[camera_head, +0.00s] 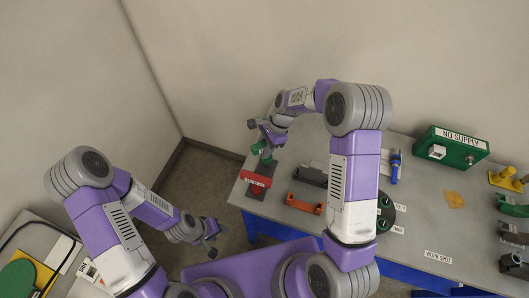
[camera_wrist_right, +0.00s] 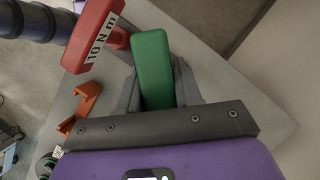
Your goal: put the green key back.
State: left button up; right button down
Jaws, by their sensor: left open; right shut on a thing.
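The green key (camera_wrist_right: 153,70) is a green block in the right wrist view, between the two grey fingers of my right gripper (camera_wrist_right: 155,88), which is shut on it. In the head view my right gripper (camera_head: 262,137) is at the far left corner of the grey table, with green (camera_head: 266,155) showing just below it. Whether the key touches anything beneath is hidden. A red piece marked 10 N m (camera_head: 257,180) is close by; it also shows in the right wrist view (camera_wrist_right: 93,35). My left gripper (camera_head: 211,233) is open and empty, off the table's left side.
On the grey table (camera_head: 270,206) are an orange bracket (camera_head: 305,204), a dark grey block (camera_head: 311,176), a blue-handled tool (camera_head: 395,167) and a dark round holder (camera_head: 385,214). A green NO SUPPLY box (camera_head: 451,147) stands at the back. The WORK SPOT area is clear.

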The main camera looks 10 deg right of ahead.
notch_tip(320, 180, down, 4)
jog(key=shift+r, duration=0.25)
jog(key=shift+f, duration=0.25)
jog(key=c, duration=0.8)
grip_release()
jog(key=shift+o, duration=0.2)
jog(key=shift+r, duration=0.1)
jog(key=shift+r, duration=0.15)
jog(key=v, duration=1.2)
jog(key=shift+r, duration=0.1)
